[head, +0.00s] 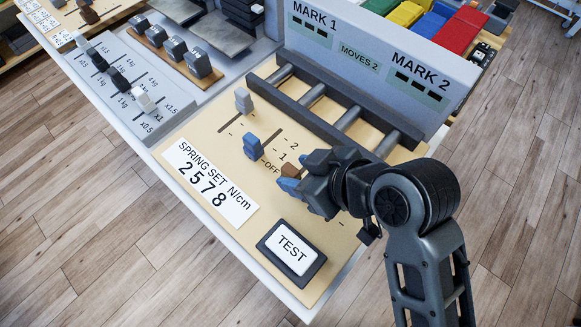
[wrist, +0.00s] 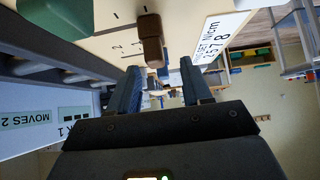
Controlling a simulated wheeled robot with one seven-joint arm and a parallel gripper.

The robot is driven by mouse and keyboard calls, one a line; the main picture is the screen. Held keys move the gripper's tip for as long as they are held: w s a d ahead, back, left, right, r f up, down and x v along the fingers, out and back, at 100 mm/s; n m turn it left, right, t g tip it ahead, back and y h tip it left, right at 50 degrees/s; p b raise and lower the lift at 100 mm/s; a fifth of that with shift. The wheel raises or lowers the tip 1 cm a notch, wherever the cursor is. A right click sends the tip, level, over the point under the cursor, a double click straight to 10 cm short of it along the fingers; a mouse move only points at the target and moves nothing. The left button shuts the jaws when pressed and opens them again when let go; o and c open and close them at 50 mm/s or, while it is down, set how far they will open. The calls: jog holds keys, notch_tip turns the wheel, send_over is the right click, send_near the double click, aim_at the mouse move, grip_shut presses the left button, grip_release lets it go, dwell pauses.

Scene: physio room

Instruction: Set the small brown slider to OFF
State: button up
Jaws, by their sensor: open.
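The small brown slider (head: 290,170) stands upright on the tan panel, beside a scale marked 2, 1 and OFF (head: 271,167). It also shows in the wrist view (wrist: 150,40), ahead of my fingertips and roughly in line with the gap. My gripper (head: 300,190) is open, its blue fingers close by the slider at its lower right in the head view. In the wrist view both fingers (wrist: 161,80) are apart with nothing between them. The slider's base and slot are partly hidden, so I cannot tell its exact mark.
A blue slider (head: 252,146) and a grey slider (head: 243,100) stand to the left on the same panel. The SPRING SET display (head: 210,182) reads 2578. A TEST button (head: 292,252) lies in front. Metal rollers (head: 340,122) run behind.

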jog(key=v, duration=0.4)
dwell(0.6)
